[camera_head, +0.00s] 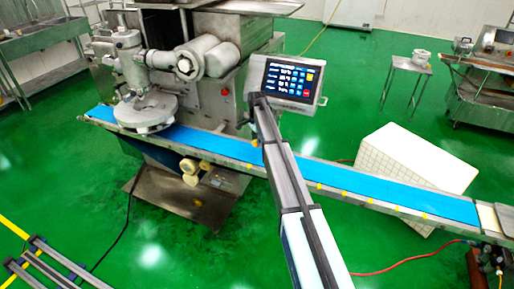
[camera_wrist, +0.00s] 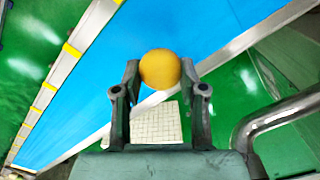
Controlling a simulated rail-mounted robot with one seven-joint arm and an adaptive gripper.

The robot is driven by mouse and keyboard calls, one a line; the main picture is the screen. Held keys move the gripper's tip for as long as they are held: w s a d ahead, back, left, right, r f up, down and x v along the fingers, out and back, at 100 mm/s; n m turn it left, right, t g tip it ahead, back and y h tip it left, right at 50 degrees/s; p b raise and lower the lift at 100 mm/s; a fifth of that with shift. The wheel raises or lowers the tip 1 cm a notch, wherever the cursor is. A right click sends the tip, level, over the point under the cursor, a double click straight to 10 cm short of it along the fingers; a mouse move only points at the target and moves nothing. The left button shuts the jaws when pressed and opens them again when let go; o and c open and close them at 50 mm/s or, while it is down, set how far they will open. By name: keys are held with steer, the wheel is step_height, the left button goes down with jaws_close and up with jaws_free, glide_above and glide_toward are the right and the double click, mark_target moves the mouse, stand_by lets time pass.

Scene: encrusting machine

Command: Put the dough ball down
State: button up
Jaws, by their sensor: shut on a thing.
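The dough ball (camera_wrist: 160,69) is round and orange-yellow. In the wrist view it sits between the two dark fingertips of my gripper (camera_wrist: 160,75), which is shut on it. Behind the ball in the wrist view is the blue conveyor belt (camera_wrist: 215,28), with its metal edge rail crossing behind the fingers. The gap between ball and belt cannot be judged. In the head view the blue belt (camera_head: 370,183) runs from the machine at left to the lower right. I cannot clearly make out the ball or the fingers in the head view.
The encrusting machine (camera_head: 145,105) stands over the left end of the belt. A touch panel (camera_head: 290,80) is beside it. A white tiled box (camera_head: 415,160) stands behind the belt and shows in the wrist view (camera_wrist: 157,125). A metal pipe (camera_wrist: 285,115) is at right there.

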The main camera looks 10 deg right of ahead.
mark_target(257, 155)
steer(key=shift+f+p, duration=0.7)
steer(key=shift+f, duration=1.85)
steer(key=shift+f, duration=0.2)
steer(key=o, duration=1.1)
steer(key=shift+r, duration=0.1)
step_height(257, 155, up, 12)
steer(key=b, duration=0.4)
steer(key=shift+r, duration=0.1)
steer(key=shift+w, duration=0.1)
